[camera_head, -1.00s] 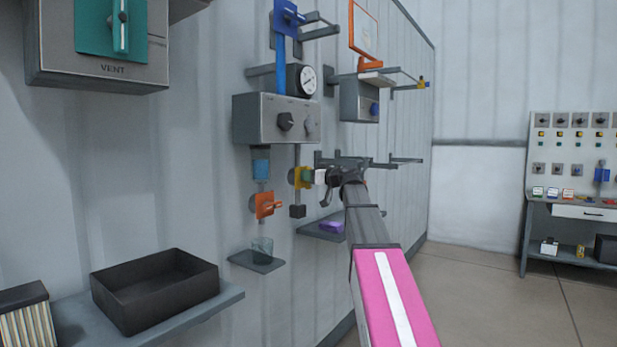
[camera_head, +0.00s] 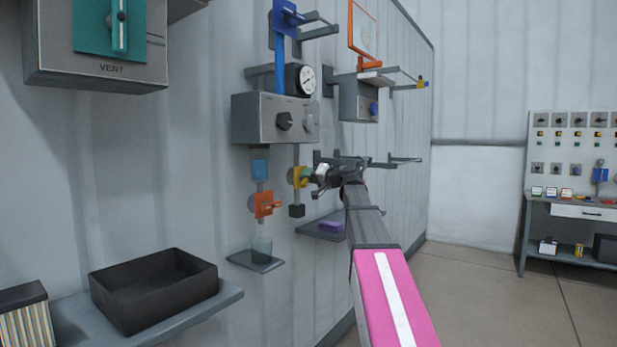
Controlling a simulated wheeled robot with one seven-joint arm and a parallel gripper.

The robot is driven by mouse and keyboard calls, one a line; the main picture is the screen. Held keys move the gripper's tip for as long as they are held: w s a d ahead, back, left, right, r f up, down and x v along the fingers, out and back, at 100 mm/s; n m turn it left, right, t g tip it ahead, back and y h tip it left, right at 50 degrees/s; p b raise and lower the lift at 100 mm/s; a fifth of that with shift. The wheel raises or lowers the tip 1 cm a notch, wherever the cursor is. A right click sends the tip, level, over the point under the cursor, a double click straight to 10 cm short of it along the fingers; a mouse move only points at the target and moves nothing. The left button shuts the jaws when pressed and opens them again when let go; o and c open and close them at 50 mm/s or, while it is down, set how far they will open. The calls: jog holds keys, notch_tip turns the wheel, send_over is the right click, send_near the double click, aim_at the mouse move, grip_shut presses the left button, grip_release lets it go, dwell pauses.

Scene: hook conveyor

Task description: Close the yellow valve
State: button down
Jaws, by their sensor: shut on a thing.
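A purple block (camera_head: 331,226) lies on another shelf. Grey hooks (camera_head: 345,160) project from the wall behind my gripper. A black tray (camera_head: 153,288) stands lower left.

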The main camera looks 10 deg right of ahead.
jog(key=m, duration=0.4)
jog(key=shift+w+d+f+m, duration=0.1)
jog(key=shift+d+f+m, duration=0.05)
jog(key=shift+f+m, duration=0.15)
jog(key=m, duration=0.4)
jog(key=shift+f, duration=0.15)
dwell(0.3)
jog(key=c, duration=1)
grip_release()
jog(key=shift+o, duration=0.2)
jog(key=v, duration=1)
jog(key=shift+s+d, duration=0.25)
jog(key=shift+d, duration=0.05)
